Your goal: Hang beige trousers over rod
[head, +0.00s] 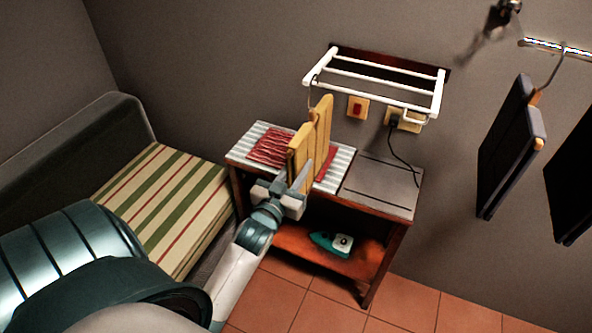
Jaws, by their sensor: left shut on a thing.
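The beige trousers (321,125) hang folded on a hanger whose hook (312,90) rises above them. They are over the small table, in front of the white wall rack. My left gripper (297,184) is shut on their lower near part. The hook appears close to the rack's left front corner; whether it touches the rack I cannot tell. The metal rod (552,46) is at the upper right, well apart from the beige trousers. My right gripper is not in view.
Dark trousers (510,150) hang from the rod, with another dark garment (573,185) beside them. The white rack (372,71) juts from the wall. The table (380,185) bears red striped cloth (270,147). A teal iron (330,243) sits below. A striped bench (165,200) stands left.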

